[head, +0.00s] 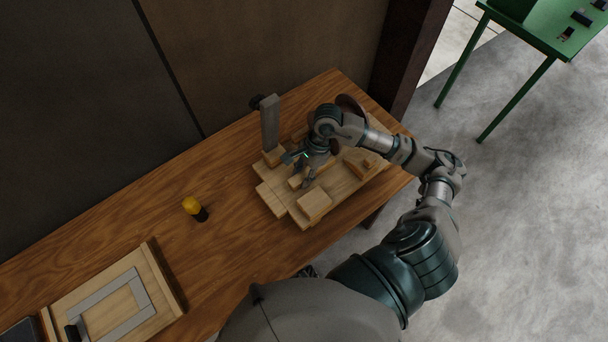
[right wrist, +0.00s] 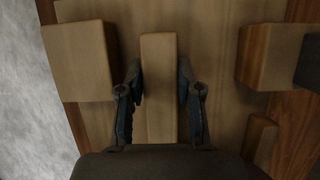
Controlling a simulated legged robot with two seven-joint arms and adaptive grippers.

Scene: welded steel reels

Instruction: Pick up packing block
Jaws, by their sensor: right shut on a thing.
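A light wooden packing block (right wrist: 159,100) sits between the two fingers of my right gripper (right wrist: 160,105) in the right wrist view. The fingers are shut on its two long sides. In the head view my right gripper (head: 303,174) reaches down over the wooden board (head: 271,199), and the block (head: 295,181) is partly hidden by the fingers. I cannot tell whether the block is lifted off the board. My left gripper is not in view.
Other wooden blocks stand on the board, one at its front (head: 314,204) and one at the right (head: 362,163). A grey upright post (head: 269,122) rises at the back. A yellow-and-black object (head: 193,206) stands on the table. A framed panel (head: 115,305) lies front left.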

